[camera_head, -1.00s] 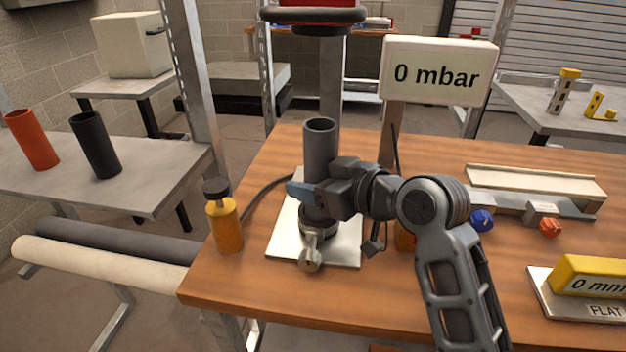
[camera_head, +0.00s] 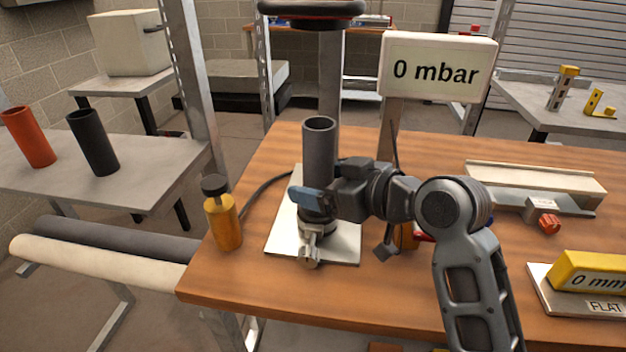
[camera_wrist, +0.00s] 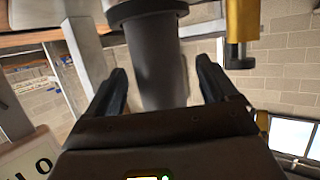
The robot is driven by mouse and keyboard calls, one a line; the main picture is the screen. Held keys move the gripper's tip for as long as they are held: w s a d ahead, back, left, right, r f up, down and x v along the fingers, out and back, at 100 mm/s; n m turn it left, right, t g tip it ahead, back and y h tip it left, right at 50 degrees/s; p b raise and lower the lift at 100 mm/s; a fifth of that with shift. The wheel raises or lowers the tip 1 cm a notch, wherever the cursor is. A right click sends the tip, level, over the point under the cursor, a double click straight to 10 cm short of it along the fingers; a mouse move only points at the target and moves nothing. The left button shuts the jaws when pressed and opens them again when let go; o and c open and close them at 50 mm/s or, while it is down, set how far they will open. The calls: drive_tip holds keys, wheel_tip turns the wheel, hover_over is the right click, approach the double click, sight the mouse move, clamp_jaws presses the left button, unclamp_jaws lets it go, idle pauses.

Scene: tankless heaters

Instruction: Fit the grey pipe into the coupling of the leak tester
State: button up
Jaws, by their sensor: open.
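The grey pipe (camera_head: 319,150) stands upright on the bench, its lower end at the dark coupling (camera_head: 318,228) of the leak tester. The metal clamp (camera_head: 309,247) is at the front of the coupling, above a pale base plate (camera_head: 285,235). How deep the pipe sits is hard to see. My gripper (camera_head: 308,200) is open at the pipe's lower part, just above the coupling. In the wrist view the pipe (camera_wrist: 160,75) lies between the two spread fingers (camera_wrist: 162,85), with visible gaps beside it. The coupling also shows there (camera_wrist: 146,12).
The sign (camera_head: 437,66) reads 0 mbar. A yellow bottle-like part (camera_head: 224,222) stands left of the plate. A rail fixture (camera_head: 535,190) and yellow gauge block (camera_head: 590,277) are on the right. Orange (camera_head: 28,137) and black (camera_head: 93,142) pipes stand on the left table.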

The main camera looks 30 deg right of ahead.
drive_tip(key=v, duration=0.5)
drive_tip(key=shift+s+r, duration=0.1)
drive_tip(key=shift+s, duration=0.05)
idle(0.3)
